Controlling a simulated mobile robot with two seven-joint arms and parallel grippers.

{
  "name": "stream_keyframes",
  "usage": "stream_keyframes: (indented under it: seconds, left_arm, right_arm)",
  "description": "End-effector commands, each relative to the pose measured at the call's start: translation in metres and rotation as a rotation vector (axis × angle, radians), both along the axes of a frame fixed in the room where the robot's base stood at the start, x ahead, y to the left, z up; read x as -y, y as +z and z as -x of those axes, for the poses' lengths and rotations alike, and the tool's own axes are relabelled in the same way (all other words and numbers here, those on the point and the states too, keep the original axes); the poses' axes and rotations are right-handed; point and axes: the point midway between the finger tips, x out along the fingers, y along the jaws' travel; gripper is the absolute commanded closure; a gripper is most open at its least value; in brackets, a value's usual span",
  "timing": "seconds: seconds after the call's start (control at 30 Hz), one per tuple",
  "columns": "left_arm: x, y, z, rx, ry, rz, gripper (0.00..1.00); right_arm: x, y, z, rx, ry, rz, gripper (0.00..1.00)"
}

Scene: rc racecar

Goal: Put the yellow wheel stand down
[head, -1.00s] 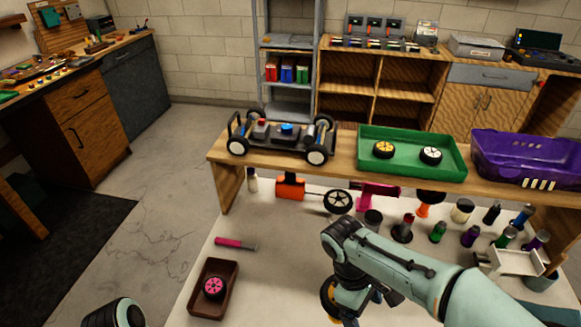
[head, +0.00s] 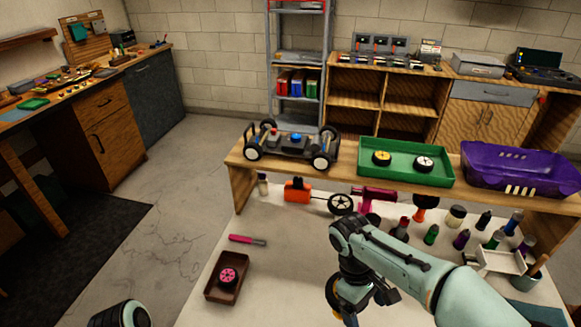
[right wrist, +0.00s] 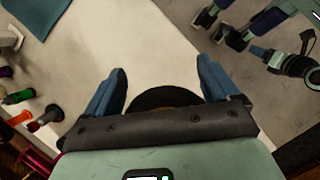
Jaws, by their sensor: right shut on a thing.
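My right gripper (right wrist: 163,88) is shut on a dark round thing (right wrist: 165,97) with some yellow-brown on it. Most of it is hidden by the gripper body. In the head view a dark rounded edge with a little yellow (head: 333,292) shows beside my right gripper, above the white table (head: 290,270). A wheel with a yellow hub (head: 382,157) and one with a white hub lie in a green tray (head: 447,178) on the raised shelf. My left gripper (right wrist: 219,28) shows small in the right wrist view, with its fingers apart, beyond the table edge.
A brown tray (head: 214,295) with a pink-hubbed wheel (head: 228,276) lies at the front left. A pink-handled tool (head: 246,239) lies behind it. The car chassis (head: 290,147) and purple body (head: 518,170) stand on the shelf. Several bottles stand below. The table's middle is clear.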

Motion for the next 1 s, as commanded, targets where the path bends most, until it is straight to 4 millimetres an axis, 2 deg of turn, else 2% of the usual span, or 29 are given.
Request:
stream_keyframes:
  seconds: [0.2, 0.4, 0.63, 1.0]
  left_arm:
    - [0.000, -0.002, 0.002, -0.004, 0.001, 0.000, 0.38]
    - [0.000, -0.002, 0.001, -0.002, 0.000, 0.000, 0.38]
    - [0.000, -0.002, 0.001, -0.002, 0.000, 0.000, 0.38]
    - [0.000, -0.002, 0.001, -0.002, 0.000, 0.000, 0.38]
  right_arm:
    - [0.000, -0.040, -0.064, -0.002, -0.322, -0.001, 0.46]
    - [0.006, -0.077, -0.105, -0.005, -0.573, 0.000, 0.46]
    - [0.011, -0.100, -0.124, -0.008, -0.711, 0.000, 0.46]
    - [0.012, -0.101, -0.126, -0.007, -0.723, -0.001, 0.46]
